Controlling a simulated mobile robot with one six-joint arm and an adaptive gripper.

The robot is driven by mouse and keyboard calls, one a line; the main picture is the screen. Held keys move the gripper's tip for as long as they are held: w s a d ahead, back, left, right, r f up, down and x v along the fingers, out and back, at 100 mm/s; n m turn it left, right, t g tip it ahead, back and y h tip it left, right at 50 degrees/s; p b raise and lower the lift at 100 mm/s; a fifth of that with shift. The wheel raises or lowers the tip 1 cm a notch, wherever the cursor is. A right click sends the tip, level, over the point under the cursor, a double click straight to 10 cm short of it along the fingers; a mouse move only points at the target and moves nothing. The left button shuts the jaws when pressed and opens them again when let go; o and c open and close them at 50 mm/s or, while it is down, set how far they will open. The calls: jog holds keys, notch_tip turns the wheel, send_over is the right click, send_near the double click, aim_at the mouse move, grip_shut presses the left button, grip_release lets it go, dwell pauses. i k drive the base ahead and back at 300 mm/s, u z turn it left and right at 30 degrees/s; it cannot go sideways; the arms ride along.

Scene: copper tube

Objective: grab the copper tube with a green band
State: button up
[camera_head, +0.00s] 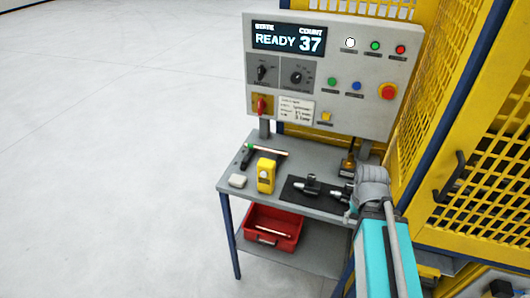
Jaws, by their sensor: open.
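A copper tube with a green band (270,151) lies at the back left of the grey workbench (234,181). The green band is at its left end, and that end is by a dark object (246,158) that may be a support. I cannot tell whether the two touch. A second copper-coloured tube (270,231) lies in the red bin (262,238) on the lower shelf. I cannot make out a green band on it. My teal arm rises at the lower right, well to the right of the banded tube.
A yellow device (266,176) and a small white block (237,181) stand in front of the banded tube. Dark metal parts (312,187) lie on a black mat (290,192). A control panel (325,75) rises behind; yellow fencing (490,180) stands right. The floor left is clear.

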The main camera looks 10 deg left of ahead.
aim_at(247, 145)
jog(key=k, duration=1.25)
jog(key=u, duration=0.85)
jog(key=i, duration=1.65)
